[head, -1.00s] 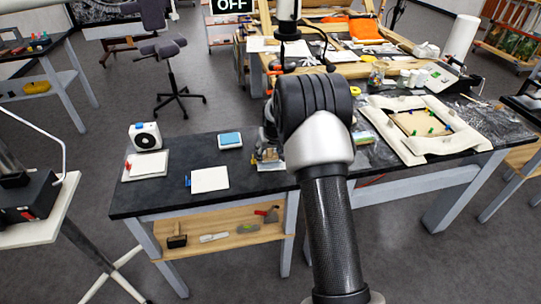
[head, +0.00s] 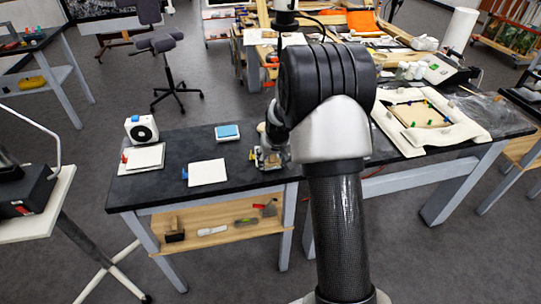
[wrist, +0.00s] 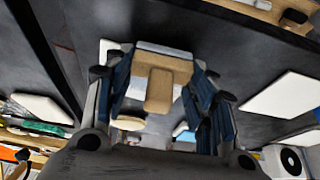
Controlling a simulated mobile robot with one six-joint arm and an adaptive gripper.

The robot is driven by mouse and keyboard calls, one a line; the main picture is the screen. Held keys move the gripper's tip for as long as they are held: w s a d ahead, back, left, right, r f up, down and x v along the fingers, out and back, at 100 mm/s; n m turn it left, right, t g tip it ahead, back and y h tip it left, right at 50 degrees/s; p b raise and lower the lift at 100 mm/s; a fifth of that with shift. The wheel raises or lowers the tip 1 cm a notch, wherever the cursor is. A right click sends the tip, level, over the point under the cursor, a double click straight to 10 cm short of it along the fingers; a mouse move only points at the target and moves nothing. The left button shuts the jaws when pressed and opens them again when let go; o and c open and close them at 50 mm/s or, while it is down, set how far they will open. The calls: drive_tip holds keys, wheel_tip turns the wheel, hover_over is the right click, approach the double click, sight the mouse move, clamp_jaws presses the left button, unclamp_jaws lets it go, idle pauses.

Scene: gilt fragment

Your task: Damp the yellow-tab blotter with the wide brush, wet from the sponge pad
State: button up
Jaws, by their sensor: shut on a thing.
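My gripper (head: 272,152) is low over the dark table, partly hidden behind my arm. In the wrist view its fingers are shut on the wide brush (wrist: 160,88), a tan wooden piece with a pale band at its far edge. A yellow tab (head: 251,154) shows beside the gripper in the head view, and the pale blotter (head: 268,167) there is mostly covered. I cannot tell whether the brush touches it. The blue sponge pad (head: 228,131) sits in a white tray behind and left; its blue also shows in the wrist view (wrist: 183,131).
A blue-tab blotter (head: 207,172) lies left of the gripper. A red-tab blotter (head: 142,158) lies farther left, by a white fan-like box (head: 141,129). A framed panel on white padding (head: 432,146) fills the table's right part. Bare tabletop lies between the blotters.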

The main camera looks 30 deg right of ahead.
drive_tip(key=shift+s+a, duration=0.1)
drive_tip(key=shift+s, duration=0.4)
